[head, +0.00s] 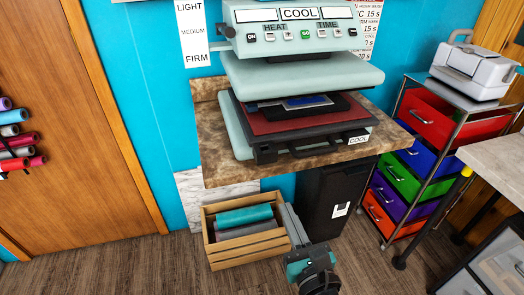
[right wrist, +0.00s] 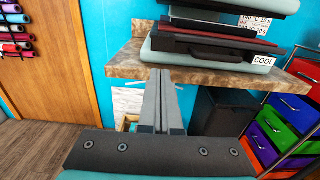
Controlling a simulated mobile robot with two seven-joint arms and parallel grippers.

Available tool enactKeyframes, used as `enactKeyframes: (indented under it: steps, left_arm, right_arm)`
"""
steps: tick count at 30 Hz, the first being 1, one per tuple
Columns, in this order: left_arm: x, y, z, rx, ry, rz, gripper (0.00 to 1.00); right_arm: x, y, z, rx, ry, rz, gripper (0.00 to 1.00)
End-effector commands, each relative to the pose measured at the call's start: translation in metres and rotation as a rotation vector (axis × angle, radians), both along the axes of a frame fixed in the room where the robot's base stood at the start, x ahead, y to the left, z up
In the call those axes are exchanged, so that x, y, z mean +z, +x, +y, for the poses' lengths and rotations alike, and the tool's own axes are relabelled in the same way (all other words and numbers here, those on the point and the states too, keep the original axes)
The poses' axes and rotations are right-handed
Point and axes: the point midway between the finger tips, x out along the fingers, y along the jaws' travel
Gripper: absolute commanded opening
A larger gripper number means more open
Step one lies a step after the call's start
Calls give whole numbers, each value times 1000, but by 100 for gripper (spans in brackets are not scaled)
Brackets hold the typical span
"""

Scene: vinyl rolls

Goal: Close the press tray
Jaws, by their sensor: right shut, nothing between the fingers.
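The heat press (head: 290,38) stands on a brown stone-look counter. Its press tray (head: 262,118) is a dark drawer with a red surface, sticking out below the raised pale upper plate (head: 300,75). A dark item with a blue patch (head: 300,102) lies on it. The tray's black handle (head: 330,144) faces the front, beside a "COOL" label. In the right wrist view the tray handle (right wrist: 215,52) is above and beyond the fingers. My right gripper (head: 288,208) is shut and empty, below the counter front and apart from the tray; its fingers (right wrist: 160,75) point forward. My left gripper is out of view.
The counter edge (head: 250,172) lies between my right gripper and the tray. A wooden crate with rolls (head: 262,253) sits on the floor beside the gripper. A black bin (head: 325,200) is under the counter; a cart of coloured drawers (head: 408,180) stands at right.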

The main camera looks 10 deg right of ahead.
Motion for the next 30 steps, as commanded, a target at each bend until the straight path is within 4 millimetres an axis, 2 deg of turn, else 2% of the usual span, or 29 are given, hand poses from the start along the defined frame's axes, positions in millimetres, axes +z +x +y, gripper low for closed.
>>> enactKeyframes:
  steps: [3, 8, 16, 30]
  left_arm:
    - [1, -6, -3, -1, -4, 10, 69]
    - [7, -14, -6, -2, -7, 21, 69]
    - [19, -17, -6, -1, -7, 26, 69]
    - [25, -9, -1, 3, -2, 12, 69]
  right_arm:
    - [2, -3, 2, 8, 6, 2, 0]
    - [4, 10, 3, 7, 7, 0, 0]
    - [5, 51, 4, 7, 6, -1, 0]
    - [2, 118, 6, 7, 4, 0, 0]
